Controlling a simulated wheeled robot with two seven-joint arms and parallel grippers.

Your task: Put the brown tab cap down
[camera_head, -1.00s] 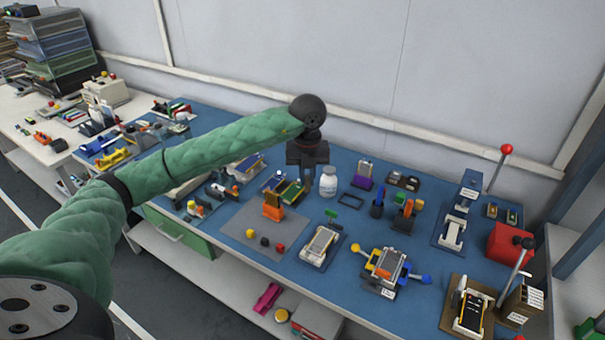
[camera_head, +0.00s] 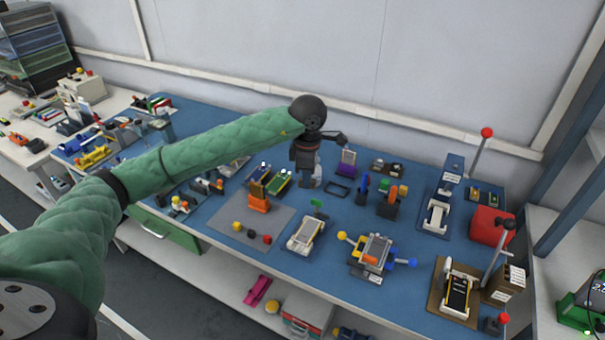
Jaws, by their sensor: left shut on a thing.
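My left gripper (camera_head: 305,184) points down over the back middle of the blue bench, in front of the white bottle (camera_head: 317,174), which it mostly hides. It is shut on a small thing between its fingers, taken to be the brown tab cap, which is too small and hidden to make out. On the grey mat (camera_head: 228,214) a yellow cap (camera_head: 237,226), a dark cap (camera_head: 251,232) and a red cap (camera_head: 266,239) lie in a row, left of and nearer than the gripper. My right gripper is not in view.
An orange stand (camera_head: 259,200) is on the mat's back part. A pouch-cell holder (camera_head: 306,233) and a fixture with yellow and blue knobs (camera_head: 373,254) stand to the right. A purple-based holder (camera_head: 346,163) is close right of the gripper. A red-knobbed lever press (camera_head: 455,187) stands farther right.

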